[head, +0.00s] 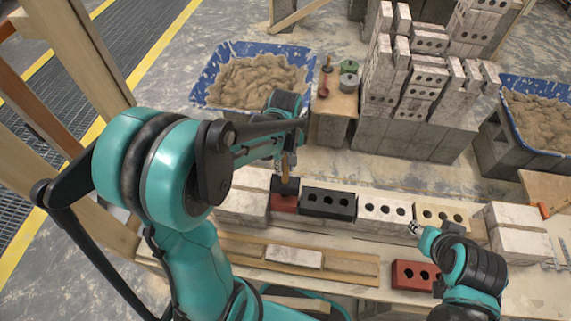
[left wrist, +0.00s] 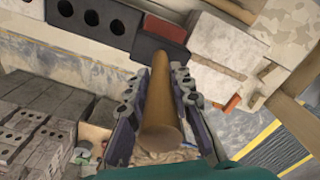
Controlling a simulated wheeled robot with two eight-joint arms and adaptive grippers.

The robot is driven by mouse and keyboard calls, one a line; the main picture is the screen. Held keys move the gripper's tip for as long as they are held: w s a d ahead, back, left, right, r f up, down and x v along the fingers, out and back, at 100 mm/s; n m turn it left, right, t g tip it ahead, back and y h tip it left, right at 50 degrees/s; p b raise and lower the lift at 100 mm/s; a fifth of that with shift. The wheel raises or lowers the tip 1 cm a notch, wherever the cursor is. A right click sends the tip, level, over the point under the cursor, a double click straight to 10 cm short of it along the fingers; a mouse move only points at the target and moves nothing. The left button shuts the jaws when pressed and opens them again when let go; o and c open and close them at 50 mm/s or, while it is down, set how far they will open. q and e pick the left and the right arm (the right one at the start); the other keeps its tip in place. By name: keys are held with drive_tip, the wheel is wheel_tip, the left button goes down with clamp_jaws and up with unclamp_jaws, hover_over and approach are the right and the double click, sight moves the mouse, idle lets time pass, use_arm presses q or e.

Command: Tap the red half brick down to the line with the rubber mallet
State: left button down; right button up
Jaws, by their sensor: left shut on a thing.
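The rubber mallet has a black head (head: 285,187) and a wooden handle (left wrist: 160,125). My left gripper (head: 287,155) is shut on the handle, which runs between its two fingers in the left wrist view (left wrist: 158,92). The mallet's head is down over the red half brick (head: 284,204); I cannot tell whether they touch. Part of the half brick's red top shows beyond the head in the left wrist view (left wrist: 165,28). The half brick sits at the left end of the brick row, beside a black brick (head: 328,205). I cannot make out the line. My right gripper (head: 415,229) is near the row's right part, its jaws unclear.
A white brick (head: 384,213) and a cream brick (head: 432,214) continue the row. Pale blocks (head: 243,207) flank it. A loose red brick (head: 413,274) lies in front. Blue mortar tubs (head: 212,92), a small stand (head: 335,105) and stacked bricks (head: 408,75) are behind.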

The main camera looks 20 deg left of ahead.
sight(285, 174)
use_arm(q)
wheel_tip(285, 174, down, 4)
drive_tip(key=b, duration=0.3)
drive_tip(key=shift+r, duration=0.1)
wheel_tip(285, 174, up, 5)
drive_tip(key=p, duration=0.3)
drive_tip(key=shift+f+p, duration=0.2)
drive_tip(key=shift+p, duration=0.1)
drive_tip(key=shift+f, duration=0.15)
drive_tip(key=shift+f+p, duration=0.15)
drive_tip(key=shift+p, duration=0.4)
drive_tip(key=shift+f, duration=0.15)
wheel_tip(285, 174, down, 5)
drive_tip(key=b, duration=0.4)
wheel_tip(285, 174, up, 6)
drive_tip(key=p, duration=0.4)
drive_tip(key=shift+f, duration=0.45)
